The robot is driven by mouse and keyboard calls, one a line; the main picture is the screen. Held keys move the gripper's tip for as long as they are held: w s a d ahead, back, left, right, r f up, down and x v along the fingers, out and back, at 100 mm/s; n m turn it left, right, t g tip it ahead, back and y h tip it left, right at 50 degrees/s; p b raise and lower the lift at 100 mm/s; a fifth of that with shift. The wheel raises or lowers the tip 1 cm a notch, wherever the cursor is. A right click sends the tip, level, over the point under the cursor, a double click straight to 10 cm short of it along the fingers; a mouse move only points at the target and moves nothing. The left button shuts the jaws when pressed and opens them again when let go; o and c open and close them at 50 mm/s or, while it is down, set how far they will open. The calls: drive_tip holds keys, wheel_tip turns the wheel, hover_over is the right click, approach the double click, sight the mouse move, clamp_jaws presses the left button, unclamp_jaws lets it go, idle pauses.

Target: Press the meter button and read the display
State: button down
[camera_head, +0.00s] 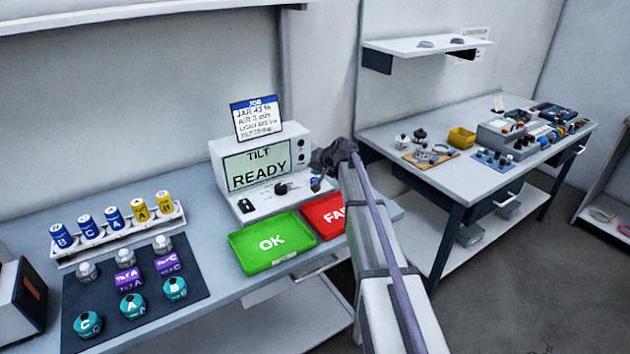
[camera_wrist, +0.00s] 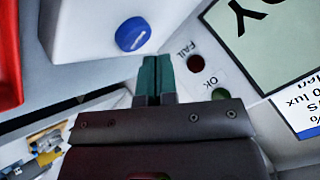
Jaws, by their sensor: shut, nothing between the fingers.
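The meter (camera_head: 232,208) is a white box on the left bench. Its greenish display (camera_head: 258,166) reads "TILT READY". The round blue meter button (camera_wrist: 134,34) shows on a white face in the wrist view; it also shows at the meter's right front in the head view (camera_head: 316,185). My gripper (camera_wrist: 155,62) is shut and empty. Its teal fingertips lie just below the blue button in the wrist view, and I cannot tell the gap in depth. The display (camera_wrist: 262,35) shows partly in the wrist view, turned over. The FAIL lamp and OK lamp look dark.
A green OK tray (camera_head: 262,262) and a red FAIL tray (camera_head: 318,228) stand before the meter. A card (camera_head: 257,118) stands on top of it. A rack (camera_head: 68,256) of labelled cylinders and a dark mat (camera_head: 190,297) with sensors lie left. A second bench stands right.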

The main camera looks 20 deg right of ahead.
sight(317, 179)
idle(0.4)
drive_tip(key=shift+f+b, duration=0.4)
drive_tip(key=shift+f+b, duration=0.45)
drive_tip(key=shift+b, duration=0.05)
idle(0.4)
drive_tip(key=shift+r+p, duration=0.9)
wheel_tip(317, 179, up, 5)
drive_tip(key=p, duration=0.5)
drive_tip(key=shift+r, duration=0.1)
idle(0.5)
